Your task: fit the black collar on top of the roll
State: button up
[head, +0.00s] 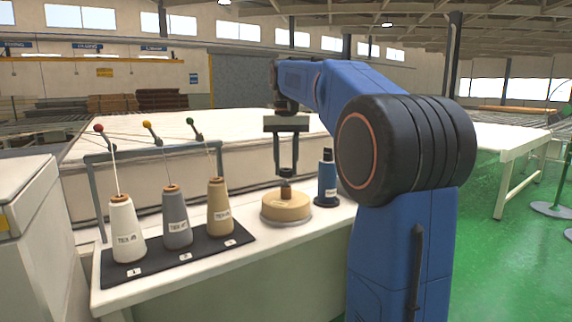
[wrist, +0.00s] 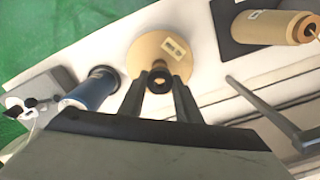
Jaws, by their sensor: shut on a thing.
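The tan roll (head: 287,208) lies flat on the white table as a wide, low disc with a pale label; it also shows in the wrist view (wrist: 150,47). My gripper (head: 286,176) points straight down above its middle. Its two fingers are shut on the small dark collar (head: 286,189), which shows as a dark ring between the fingertips in the wrist view (wrist: 159,79). The collar is over the roll's centre, at or just above its top. I cannot tell whether it is seated, as the fingers and the collar hide the contact.
A blue spool (head: 327,182) stands close right of the roll. White, grey and tan cones (head: 219,209) stand on a black mat (head: 150,268) at the left, under a grey thread rack (head: 90,180). A mattress (head: 100,165) lies behind.

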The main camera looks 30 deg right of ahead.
aim_at(286, 174)
jog(key=shift+f, duration=1.6)
jog(key=o, duration=1.1)
jog(key=shift+o, duration=0.2)
